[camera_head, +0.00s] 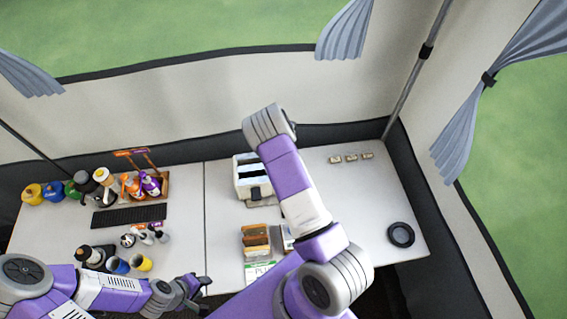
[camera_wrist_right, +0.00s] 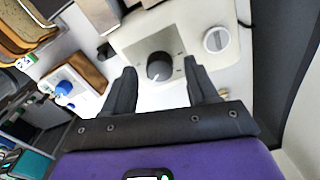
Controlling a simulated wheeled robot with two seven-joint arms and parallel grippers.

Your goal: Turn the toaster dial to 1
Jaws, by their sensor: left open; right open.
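The white toaster (camera_head: 243,187) with dark slots stands on the table, left of my right arm in the head view. In the right wrist view, the toaster's pale face (camera_wrist_right: 128,50) carries a dark round dial (camera_wrist_right: 159,66) on a grey panel. A light mark on the dial points toward the lower left of the picture. My right gripper (camera_wrist_right: 160,68) is open, its two dark fingers to either side of the dial in the picture; I cannot tell whether they touch it. My left gripper (camera_head: 191,289) is open and empty near the front edge.
A round white knob (camera_wrist_right: 216,39) is right of the dial. Bread slices (camera_head: 256,238) lie in front of the toaster. Bottles and jars (camera_head: 104,176) and a black mat (camera_head: 129,216) are on the left. A black ring (camera_head: 401,234) lies at the right, with clear table around it.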

